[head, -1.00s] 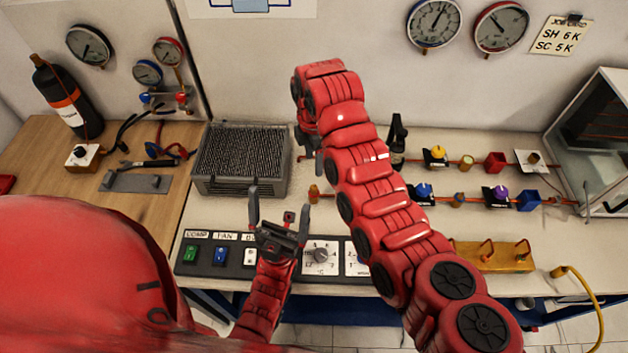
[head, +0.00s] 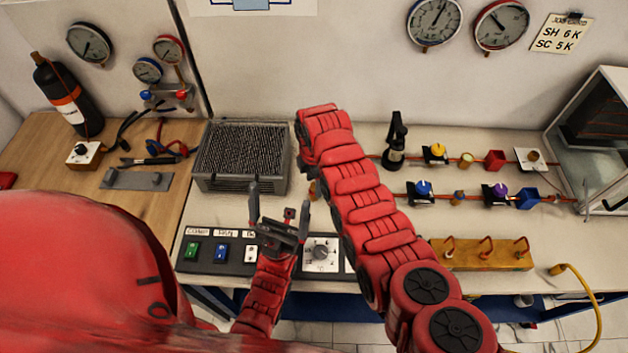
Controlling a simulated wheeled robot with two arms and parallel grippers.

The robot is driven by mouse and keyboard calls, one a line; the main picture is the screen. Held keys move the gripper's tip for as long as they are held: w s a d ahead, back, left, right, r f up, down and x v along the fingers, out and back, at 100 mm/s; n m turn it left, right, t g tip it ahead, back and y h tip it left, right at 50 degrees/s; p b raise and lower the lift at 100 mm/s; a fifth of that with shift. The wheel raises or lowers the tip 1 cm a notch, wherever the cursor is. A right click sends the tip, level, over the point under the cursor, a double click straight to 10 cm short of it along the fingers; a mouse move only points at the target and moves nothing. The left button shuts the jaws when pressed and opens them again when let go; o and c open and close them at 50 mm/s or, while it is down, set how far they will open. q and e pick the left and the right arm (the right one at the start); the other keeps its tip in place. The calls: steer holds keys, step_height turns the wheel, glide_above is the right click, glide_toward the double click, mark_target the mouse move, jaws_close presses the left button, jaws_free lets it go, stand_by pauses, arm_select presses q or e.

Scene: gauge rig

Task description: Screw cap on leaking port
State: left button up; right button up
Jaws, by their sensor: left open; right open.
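Two pipe lines with fittings run along the back right of the bench. Brass fittings sit on the upper line (head: 466,160) and the lower line (head: 460,197). I cannot tell which port leaks. A small brass piece (head: 313,190) stands on the bench, partly hidden by my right arm; I cannot tell if it is the cap. My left gripper (head: 279,213) is open and empty, fingers up, above the switch panel. My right arm reaches up over the middle of the bench, and its gripper is hidden behind the arm.
A grey finned unit (head: 240,158) stands behind my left gripper. The switch panel (head: 215,272) lies along the front edge. A yellow manifold (head: 485,262) is at front right, a black bottle-like fitting (head: 396,142) at the back. A glass-fronted box (head: 600,140) stands far right.

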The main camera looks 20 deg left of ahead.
jaws_close()
stand_by(0.5)
stand_by(0.6)
steer(key=shift+f+m+b, duration=0.2)
steer(key=shift+m+b, duration=0.3)
steer(key=shift+m, duration=0.5)
steer(key=shift+r+m, duration=0.1)
steer(key=shift+m, duration=0.3)
steer(key=shift+m+b, duration=0.3)
steer(key=shift+m, duration=0.6)
steer(key=shift+c, duration=1.3)
jaws_free()
